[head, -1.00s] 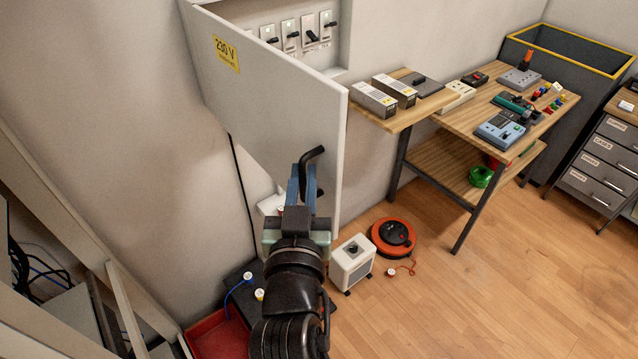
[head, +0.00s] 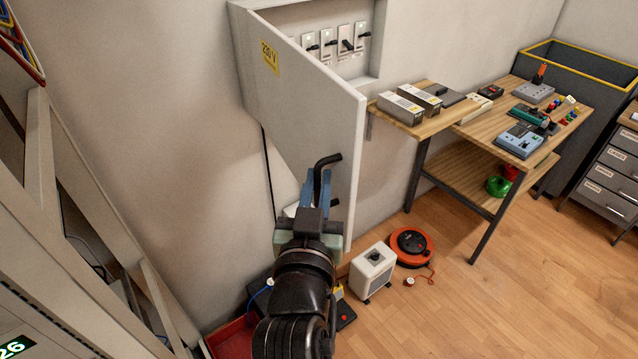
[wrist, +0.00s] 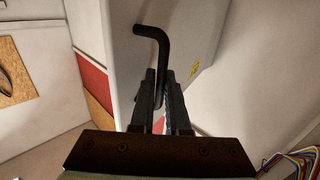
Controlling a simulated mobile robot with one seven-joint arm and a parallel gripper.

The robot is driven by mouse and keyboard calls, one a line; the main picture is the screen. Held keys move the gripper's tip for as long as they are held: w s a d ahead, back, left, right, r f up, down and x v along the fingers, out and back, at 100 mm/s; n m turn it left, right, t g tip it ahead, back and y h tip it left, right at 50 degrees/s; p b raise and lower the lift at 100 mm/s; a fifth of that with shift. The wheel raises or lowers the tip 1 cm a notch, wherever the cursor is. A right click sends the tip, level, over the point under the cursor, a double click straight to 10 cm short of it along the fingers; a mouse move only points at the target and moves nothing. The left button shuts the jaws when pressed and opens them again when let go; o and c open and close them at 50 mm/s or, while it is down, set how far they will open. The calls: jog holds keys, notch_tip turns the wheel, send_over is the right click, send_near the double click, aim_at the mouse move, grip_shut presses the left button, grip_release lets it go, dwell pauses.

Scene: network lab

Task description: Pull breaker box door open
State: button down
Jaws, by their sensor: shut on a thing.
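The breaker box door (head: 300,110) is a pale grey panel with a yellow 230 V label (head: 270,57). It stands swung out from the wall box (head: 378,50), whose breaker switches (head: 345,40) show behind it. A black bent handle (head: 327,162) sticks out near the door's free edge. My gripper (head: 318,190) is shut on this handle. In the wrist view, the handle (wrist: 155,35) runs down between my two fingers (wrist: 163,88), beside the door (wrist: 185,35). The door's hinge side is at the left.
A wooden bench (head: 470,125) with instruments stands right of the door. On the floor are a white box (head: 373,268), an orange cable reel (head: 410,245) and a red tray (head: 232,338). A grey rack frame (head: 75,190) stands close at left. Floor is clear at right.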

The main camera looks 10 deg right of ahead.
jog(key=shift+a+r, duration=0.15)
jog(key=shift+r, duration=0.05)
jog(key=c, duration=1.2)
grip_release()
jog(key=shift+c, duration=0.2)
jog(key=shift+o, duration=0.3)
jog(key=shift+w+f, duration=0.15)
jog(key=shift+f, duration=0.05)
jog(key=b+v, duration=0.1)
jog(key=v, duration=1.2)
jog(key=shift+b, duration=0.35)
jog(key=shift+r, duration=0.1)
